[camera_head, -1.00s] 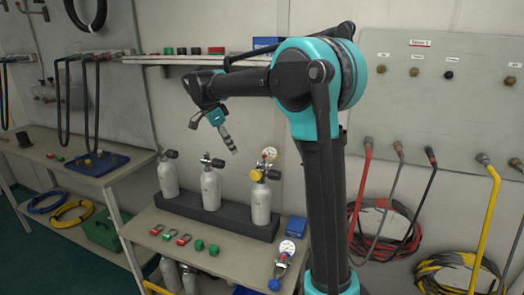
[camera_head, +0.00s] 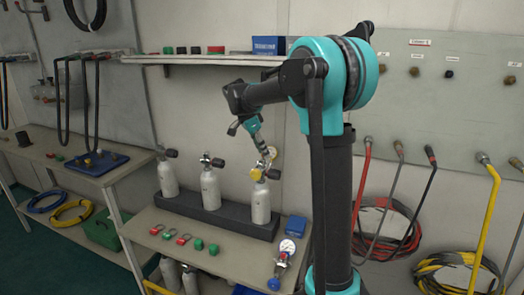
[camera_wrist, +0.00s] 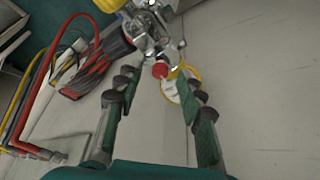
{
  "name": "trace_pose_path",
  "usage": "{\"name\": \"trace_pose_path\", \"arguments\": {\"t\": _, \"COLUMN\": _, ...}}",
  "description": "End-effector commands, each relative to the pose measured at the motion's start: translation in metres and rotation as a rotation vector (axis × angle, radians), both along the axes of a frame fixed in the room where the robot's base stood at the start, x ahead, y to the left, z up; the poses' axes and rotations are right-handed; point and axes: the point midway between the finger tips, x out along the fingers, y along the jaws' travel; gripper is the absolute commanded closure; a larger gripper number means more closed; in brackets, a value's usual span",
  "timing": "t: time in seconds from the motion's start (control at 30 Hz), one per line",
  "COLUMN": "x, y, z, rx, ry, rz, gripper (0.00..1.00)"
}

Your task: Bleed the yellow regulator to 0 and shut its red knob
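The yellow regulator (camera_head: 256,174) sits on the valve of the rightmost white cylinder (camera_head: 261,205). Its round gauge (camera_head: 271,153) stands above it, partly behind my gripper. In the wrist view the small red knob (camera_wrist: 160,71) shows beside the yellow-rimmed gauge (camera_wrist: 170,91), with the metal valve body (camera_wrist: 150,32) behind. My gripper (camera_wrist: 157,75) is open, its two fingers spread on either side of the red knob, and I see nothing held. In the head view my gripper (camera_head: 261,146) points down just above the regulator. The gauge reading is too small to tell.
Two other white cylinders (camera_head: 210,188) stand to the left in the dark rack (camera_head: 228,222). A loose regulator with a gauge (camera_head: 287,246) and several red and green pieces lie on the bench (camera_head: 160,219). A shelf (camera_head: 200,60) runs along the wall above.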

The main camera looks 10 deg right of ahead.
Motion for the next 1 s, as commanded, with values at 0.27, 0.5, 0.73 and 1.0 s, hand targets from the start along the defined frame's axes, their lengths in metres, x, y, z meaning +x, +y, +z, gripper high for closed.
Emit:
{"name": "trace_pose_path", "arguments": {"t": 0.27, "x": 0.0003, "y": -0.0004, "z": -0.0014, "rx": 0.0, "ry": 0.0, "rz": 0.0, "gripper": 0.61}}
{"name": "trace_pose_path", "arguments": {"t": 0.5, "x": 0.0003, "y": -0.0003, "z": -0.0014, "rx": 0.0, "ry": 0.0, "rz": 0.0, "gripper": 0.9}}
{"name": "trace_pose_path", "arguments": {"t": 0.73, "x": 0.0002, "y": -0.0002, "z": -0.0013, "rx": 0.0, "ry": 0.0, "rz": 0.0, "gripper": 1.0}}
{"name": "trace_pose_path", "arguments": {"t": 1.0, "x": -0.0007, "y": -0.0005, "z": -0.0012, "rx": 0.0, "ry": 0.0, "rz": 0.045, "gripper": 1.0}}
